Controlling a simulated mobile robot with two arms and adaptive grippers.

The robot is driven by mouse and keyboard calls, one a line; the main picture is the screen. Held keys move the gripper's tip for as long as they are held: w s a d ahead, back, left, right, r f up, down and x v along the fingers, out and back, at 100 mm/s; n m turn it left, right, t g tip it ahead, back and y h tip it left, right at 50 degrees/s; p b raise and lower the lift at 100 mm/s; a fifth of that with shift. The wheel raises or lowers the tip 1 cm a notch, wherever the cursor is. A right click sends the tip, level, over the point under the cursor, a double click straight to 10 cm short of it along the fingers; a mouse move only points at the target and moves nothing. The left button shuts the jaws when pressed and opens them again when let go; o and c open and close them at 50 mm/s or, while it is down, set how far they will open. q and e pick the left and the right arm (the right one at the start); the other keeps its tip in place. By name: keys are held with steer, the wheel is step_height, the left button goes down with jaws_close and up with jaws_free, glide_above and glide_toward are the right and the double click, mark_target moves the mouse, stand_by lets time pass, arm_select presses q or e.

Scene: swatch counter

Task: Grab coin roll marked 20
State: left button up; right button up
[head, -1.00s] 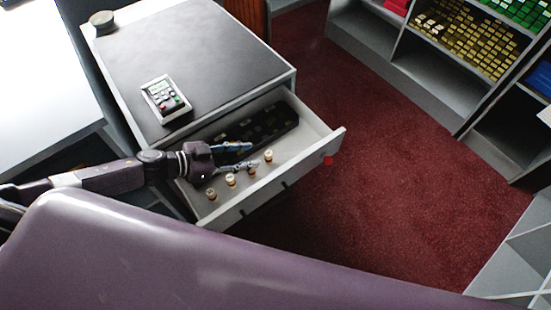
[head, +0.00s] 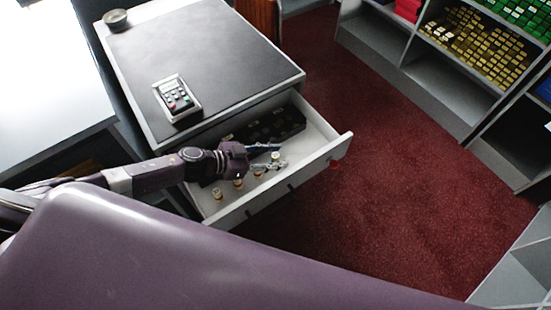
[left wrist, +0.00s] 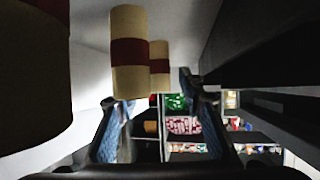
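Several small coin rolls, tan with a red band, stand in a row in the open drawer (head: 301,163). The other rolls (head: 258,170), (head: 238,183), (head: 217,193) stand nearer the front left, below the gripper in the head view. In the left wrist view, a large roll (left wrist: 32,70) and two others (left wrist: 130,52), (left wrist: 160,66) lie left of and above the open fingers (left wrist: 160,115). No number is readable on any roll. My right gripper is out of view.
A dark coin tray (head: 270,127) lies at the drawer's back. The cabinet top (head: 210,55) above it holds a card terminal (head: 177,97) and a round dark dish (head: 116,18). Shelves (head: 430,70) stand at the right, with clear red carpet (head: 400,200) between.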

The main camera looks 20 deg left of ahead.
arm_select(q)
jaws_close()
steer(key=shift+r, duration=0.1)
